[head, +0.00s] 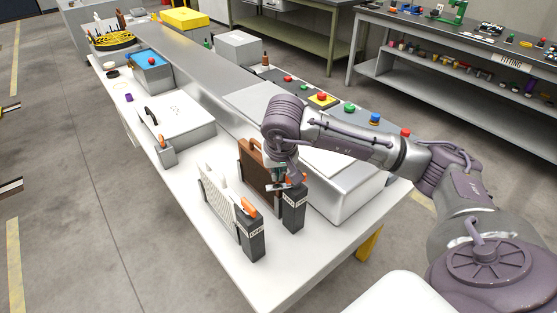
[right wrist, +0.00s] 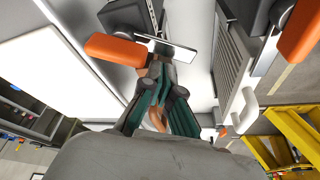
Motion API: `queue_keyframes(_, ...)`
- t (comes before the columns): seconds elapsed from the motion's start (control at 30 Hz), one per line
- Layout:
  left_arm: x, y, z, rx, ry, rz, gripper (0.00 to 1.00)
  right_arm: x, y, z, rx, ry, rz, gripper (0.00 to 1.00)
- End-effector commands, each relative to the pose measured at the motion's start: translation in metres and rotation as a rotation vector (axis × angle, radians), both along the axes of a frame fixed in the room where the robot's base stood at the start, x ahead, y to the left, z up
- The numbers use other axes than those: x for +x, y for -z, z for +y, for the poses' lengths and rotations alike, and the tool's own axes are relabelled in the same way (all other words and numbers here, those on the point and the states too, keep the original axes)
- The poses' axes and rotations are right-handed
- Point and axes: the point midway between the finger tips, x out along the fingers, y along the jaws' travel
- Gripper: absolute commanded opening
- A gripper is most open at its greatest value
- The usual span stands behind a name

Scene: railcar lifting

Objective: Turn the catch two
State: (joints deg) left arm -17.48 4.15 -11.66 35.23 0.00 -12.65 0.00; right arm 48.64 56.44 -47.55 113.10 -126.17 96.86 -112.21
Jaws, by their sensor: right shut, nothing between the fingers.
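Several orange catches on dark blocks are in view; I cannot tell which is catch two. One orange catch (right wrist: 115,48) lies left of my right fingertips in the right wrist view, with a flat metal plate beside it. Its dark block (head: 293,210) stands at the end of the brown panel (head: 256,166) in the head view. My right gripper (head: 281,184) is over this block, pointing down, shut and empty; its teal fingers (right wrist: 161,72) meet close to the plate. Contact is unclear. Another orange catch (head: 248,207) sits on the block by the white ribbed panel (head: 218,190). My left gripper is not visible.
A third orange catch (head: 162,140) stands near the white box (head: 176,118). A large grey box (head: 345,200) lies close right of the brown panel. The white bench's front corner (head: 255,285) is clear. Colored buttons (head: 322,98) line the back.

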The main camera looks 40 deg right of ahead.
Motion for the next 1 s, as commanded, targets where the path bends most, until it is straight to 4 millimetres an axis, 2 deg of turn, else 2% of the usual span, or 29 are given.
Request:
queue_keyframes(0.23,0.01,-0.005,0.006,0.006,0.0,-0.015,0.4,0.004,0.015,-0.002,0.0,0.001,0.0,0.0)
queue_keyframes(0.57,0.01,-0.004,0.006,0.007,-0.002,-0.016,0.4,0.005,0.016,-0.002,0.001,-0.001,0.0,0.0)
queue_keyframes(1.0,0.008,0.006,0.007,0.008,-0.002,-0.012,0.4,0.002,0.016,0.0,0.001,-0.074,-0.002,0.0)
